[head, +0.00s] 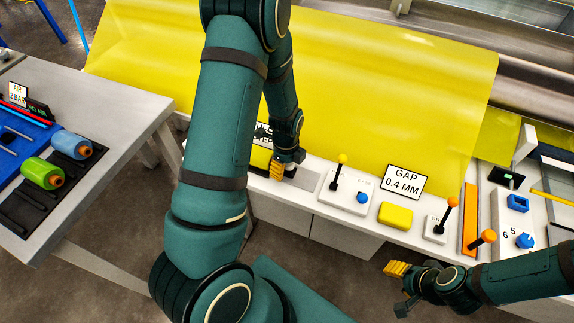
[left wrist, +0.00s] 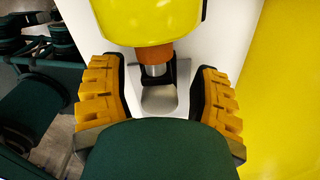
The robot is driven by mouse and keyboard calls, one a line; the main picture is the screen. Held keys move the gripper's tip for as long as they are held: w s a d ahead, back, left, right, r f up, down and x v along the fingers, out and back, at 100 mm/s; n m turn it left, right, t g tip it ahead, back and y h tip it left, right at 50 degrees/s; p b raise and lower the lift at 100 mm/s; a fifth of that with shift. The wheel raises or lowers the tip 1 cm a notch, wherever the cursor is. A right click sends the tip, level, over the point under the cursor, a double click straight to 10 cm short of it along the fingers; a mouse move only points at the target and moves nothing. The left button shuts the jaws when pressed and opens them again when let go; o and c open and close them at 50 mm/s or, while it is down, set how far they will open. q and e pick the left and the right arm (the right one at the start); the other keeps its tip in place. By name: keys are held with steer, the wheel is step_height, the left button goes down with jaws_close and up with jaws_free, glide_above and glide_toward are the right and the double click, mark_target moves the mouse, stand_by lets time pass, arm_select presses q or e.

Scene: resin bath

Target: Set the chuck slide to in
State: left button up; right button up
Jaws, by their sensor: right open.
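I cannot pick out the chuck slide by any readable label. My left gripper (head: 277,165) is low at the white bench, beside a flat grey plate (head: 298,188). In the left wrist view my left gripper (left wrist: 160,100) is open, its two orange-padded fingers on either side of a metal stem (left wrist: 154,70) with a copper-coloured collar (left wrist: 154,54) under a rounded yellow body (left wrist: 150,18). The grey plate (left wrist: 160,99) lies below. I cannot tell whether the fingers touch anything. My right gripper (head: 396,286) is open and empty in front of the bench.
On the bench are a yellow-knobbed lever (head: 342,159), a GAP 0.4 MM sign (head: 403,181), a yellow block (head: 395,215) and orange-knobbed levers (head: 453,202) (head: 488,237). A yellow sheet (head: 400,80) hangs behind. Another table (head: 130,125) with spools stands left. My left arm hides part of the bench.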

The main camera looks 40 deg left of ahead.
arm_select(q)
steer(key=shift+r, duration=0.1)
step_height(320, 180, up, 12)
steer(key=shift+f, duration=0.1)
stand_by(0.4)
steer(key=shift+s, duration=0.1)
stand_by(0.4)
